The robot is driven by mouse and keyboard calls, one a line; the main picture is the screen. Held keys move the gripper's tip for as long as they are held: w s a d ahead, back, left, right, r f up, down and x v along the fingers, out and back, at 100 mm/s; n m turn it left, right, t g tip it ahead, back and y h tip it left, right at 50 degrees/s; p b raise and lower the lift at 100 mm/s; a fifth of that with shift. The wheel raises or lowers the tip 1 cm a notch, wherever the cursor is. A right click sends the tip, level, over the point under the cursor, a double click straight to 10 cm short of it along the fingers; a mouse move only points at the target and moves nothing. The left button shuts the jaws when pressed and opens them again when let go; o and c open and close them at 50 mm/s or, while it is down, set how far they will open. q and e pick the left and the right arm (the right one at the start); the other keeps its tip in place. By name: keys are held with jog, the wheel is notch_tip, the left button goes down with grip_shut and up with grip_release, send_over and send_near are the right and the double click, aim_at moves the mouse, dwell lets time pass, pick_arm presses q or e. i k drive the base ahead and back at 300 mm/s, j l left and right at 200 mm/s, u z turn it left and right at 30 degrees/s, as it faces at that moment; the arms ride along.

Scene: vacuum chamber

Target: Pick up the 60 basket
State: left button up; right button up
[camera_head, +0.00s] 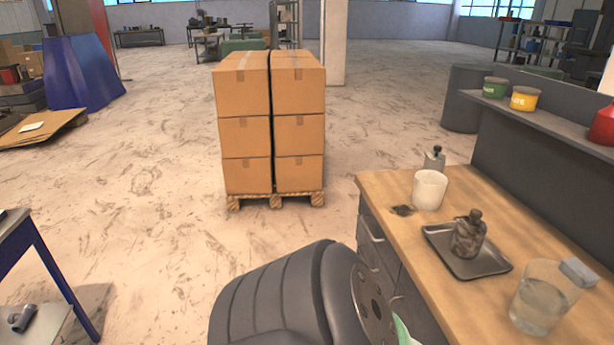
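I see nothing that I can make out as a basket, and no label reading 60. Neither of my grippers shows in the head view. On the wooden-topped workbench (467,290) at the right stand a white cup (430,190), a dark mottled bottle (468,234) on a black tray (440,238), and a clear beaker (541,300) holding clear liquid. A small grey bottle (434,160) stands behind the cup.
Stacked cardboard boxes (245,137) stand on a wooden pallet (276,201) ahead. A shelf (560,127) above the bench holds green (494,88) and yellow (524,99) tubs. A blue-framed table (55,270) is at left. Floor between table and pallet is mostly clear.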

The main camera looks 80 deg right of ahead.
aim_at(469, 233)
jog(key=z, duration=3.8)
